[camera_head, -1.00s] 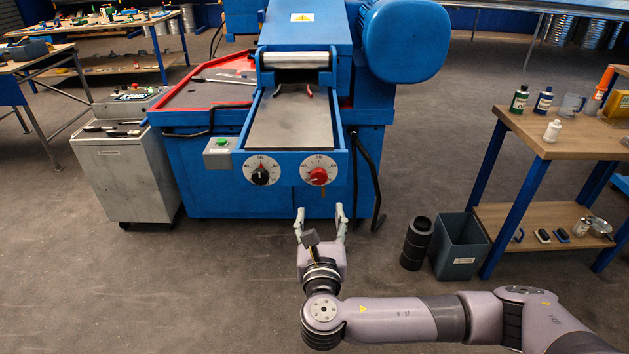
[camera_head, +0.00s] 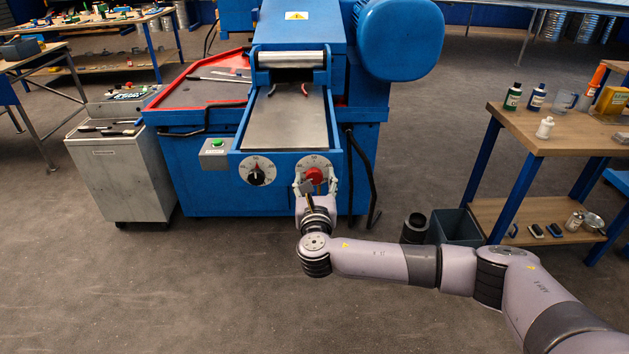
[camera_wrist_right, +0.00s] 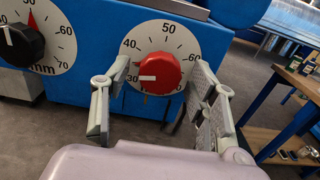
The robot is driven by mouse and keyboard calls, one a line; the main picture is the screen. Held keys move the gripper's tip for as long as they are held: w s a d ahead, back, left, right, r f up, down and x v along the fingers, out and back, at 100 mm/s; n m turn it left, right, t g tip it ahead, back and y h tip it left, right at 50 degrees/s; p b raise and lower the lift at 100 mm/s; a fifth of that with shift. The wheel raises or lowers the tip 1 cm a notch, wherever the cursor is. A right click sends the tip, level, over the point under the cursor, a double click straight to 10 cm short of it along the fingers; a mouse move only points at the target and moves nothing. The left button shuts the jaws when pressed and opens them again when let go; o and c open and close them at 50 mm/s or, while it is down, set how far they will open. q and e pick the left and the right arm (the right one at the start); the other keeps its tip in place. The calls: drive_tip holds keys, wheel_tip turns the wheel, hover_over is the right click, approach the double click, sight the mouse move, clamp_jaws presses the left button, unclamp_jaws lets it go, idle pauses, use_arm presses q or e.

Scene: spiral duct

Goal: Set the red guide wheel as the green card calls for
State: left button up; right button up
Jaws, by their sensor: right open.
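The red guide wheel (camera_head: 314,175) sits on a white dial at the front right of the blue machine. In the right wrist view the red wheel (camera_wrist_right: 160,73) has a white mark at its left side, close to 30; 40, 50 and 60 also show. My right gripper (camera_head: 315,184) is open in front of the wheel. In the wrist view its fingers (camera_wrist_right: 160,85) stand left and right of the wheel, with gaps visible; contact is not evident. I cannot make out a green card. My left gripper is not in view.
A black knob (camera_head: 256,173) on a similar dial is left of the wheel. A box with a green button (camera_head: 217,143) is further left. A black cable (camera_head: 365,180) hangs at the machine's right. A bin (camera_head: 456,228) and wooden workbench (camera_head: 560,135) stand to the right.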

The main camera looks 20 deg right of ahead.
drive_tip(key=shift+c, duration=0.4)
drive_tip(key=c, duration=1.1)
drive_tip(key=shift+m, duration=0.3)
